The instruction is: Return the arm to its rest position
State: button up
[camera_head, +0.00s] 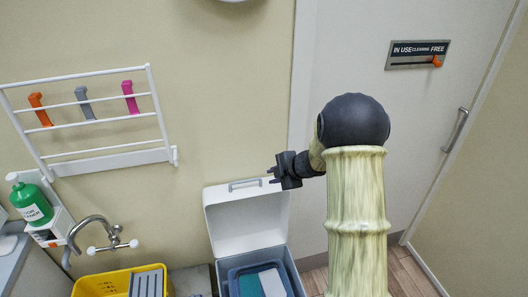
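My arm rises in the right half of the head view, with a pale, wood-patterned link and a dark round joint. It bends over to the left and ends in my dark gripper (271,175). The gripper points left, in front of the wall and, in the picture, just above the raised lid of a bin. Two small fingertips show with a gap between them, and nothing is seen in them. The far part of the forearm is partly hidden behind the round joint.
The open white bin (243,222) holds a blue tray (233,275). A wall rack (110,155) with coloured clips, a tap (92,222), a green bottle (31,205) and a yellow tub (88,288) are left. A door (425,130) with a sliding sign (417,54) stands behind my arm.

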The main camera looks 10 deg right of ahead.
jog(key=s+d+r+m+h, duration=0.3)
jog(key=s+r+m+h, duration=0.2)
jog(key=s+m, duration=0.4)
jog(key=s+a+f+m+g, duration=0.1)
jog(key=s+m, duration=0.4)
jog(key=s, duration=0.5)
jog(key=s+a+m+g, duration=0.2)
jog(key=s+m, duration=0.4)
jog(key=s, duration=0.4)
jog(key=shift+a+f+m+g+h, duration=0.3)
jog(key=shift+f+g, duration=0.1)
jog(key=shift+g, duration=0.5)
jog(key=shift+w, duration=0.1)
jog(key=shift+d, duration=0.25)
